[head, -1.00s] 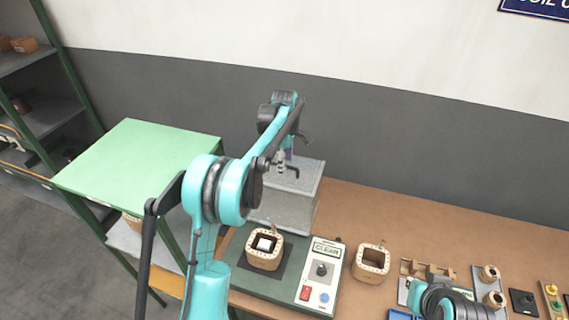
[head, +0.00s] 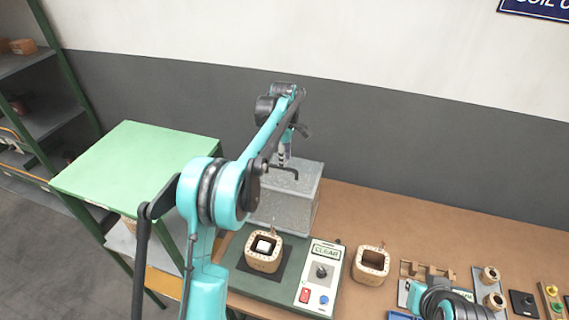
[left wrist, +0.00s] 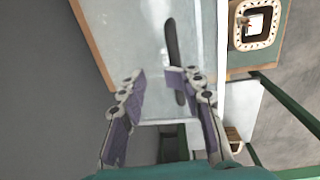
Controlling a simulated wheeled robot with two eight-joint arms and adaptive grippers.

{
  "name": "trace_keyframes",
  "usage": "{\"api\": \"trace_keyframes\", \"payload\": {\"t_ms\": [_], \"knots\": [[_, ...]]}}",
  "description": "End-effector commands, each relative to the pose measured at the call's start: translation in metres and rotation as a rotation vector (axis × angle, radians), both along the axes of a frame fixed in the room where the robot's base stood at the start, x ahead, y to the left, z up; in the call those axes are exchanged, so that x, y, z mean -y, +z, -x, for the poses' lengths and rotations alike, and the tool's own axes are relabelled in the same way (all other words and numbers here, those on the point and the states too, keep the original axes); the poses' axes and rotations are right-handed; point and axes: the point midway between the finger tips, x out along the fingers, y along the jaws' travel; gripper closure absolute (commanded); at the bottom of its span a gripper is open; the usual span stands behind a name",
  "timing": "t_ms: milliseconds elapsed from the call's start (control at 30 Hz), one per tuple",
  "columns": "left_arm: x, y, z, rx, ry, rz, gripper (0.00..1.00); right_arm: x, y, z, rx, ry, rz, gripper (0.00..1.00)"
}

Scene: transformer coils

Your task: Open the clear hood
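The clear hood (head: 292,205) is a greyish see-through box at the back of the green-based machine. It looks closed. A dark bar handle (head: 284,168) stands on its top. My left gripper (head: 284,154) is just above the handle, partly hidden by my own arm. In the left wrist view, the hood top (left wrist: 135,40) lies below the fingers, and the handle (left wrist: 173,45) runs close to the right finger. The left gripper's fingers (left wrist: 158,80) are apart, with nothing between them that I can see gripped. My right arm shows at the lower right; its gripper does not show.
A wooden coil frame (head: 264,252) with a white core sits before the hood. A control panel (head: 321,277) with a knob and buttons stands beside it. Another coil frame (head: 371,265) is to the right. A green-topped stand (head: 135,165) is at the left.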

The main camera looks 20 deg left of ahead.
Motion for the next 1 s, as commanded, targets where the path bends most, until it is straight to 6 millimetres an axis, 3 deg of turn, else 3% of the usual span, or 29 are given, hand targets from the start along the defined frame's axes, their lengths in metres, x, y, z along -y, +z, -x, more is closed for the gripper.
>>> {"api": "trace_keyframes", "payload": {"t_ms": [200,400,600,1000], "knots": [[0.0,0.051,0.006,-0.003,0.0,0.0,0.68,0.0,0.0,0.0,0.0,0.0,0.0,1.0],[0.0,0.081,0.009,-0.005,0.0,0.0,0.68,0.0,0.0,0.0,0.0,0.0,0.0,1.0],[0.0,0.091,0.01,-0.005,0.0,0.0,0.68,0.0,0.0,0.0,0.0,0.0,0.0,1.0],[0.0,0.091,0.011,-0.004,-0.005,0.0,0.68,0.0,-0.001,0.0,0.0,0.0,0.0,1.0]]}}
